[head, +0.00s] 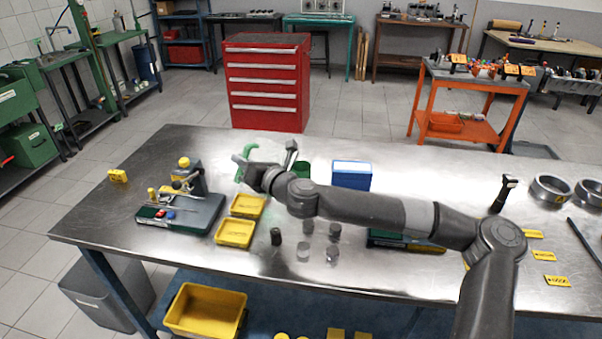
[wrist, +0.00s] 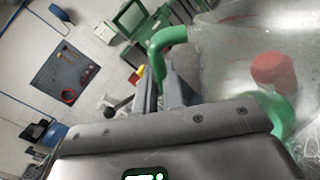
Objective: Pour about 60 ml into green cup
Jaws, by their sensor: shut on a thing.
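My gripper (head: 246,170) is above the bench, left of centre, shut on the green handle (head: 245,154) of a clear jug. In the wrist view the green handle (wrist: 168,38) runs beside the fingers, and the clear jug wall (wrist: 215,45) fills the upper right. The jug's body barely shows in the head view, and I cannot tell its liquid level. A green cup-like thing (head: 301,168) stands on the bench behind my arm, right of the gripper; my arm hides its lower part.
A blue box (head: 351,174) stands right of the green thing. Yellow trays (head: 235,233) and a fixture board (head: 205,222) lie to the left. Small dark and clear cylinders (head: 276,237) stand in front. The bench (head: 120,205) has bare room at its left.

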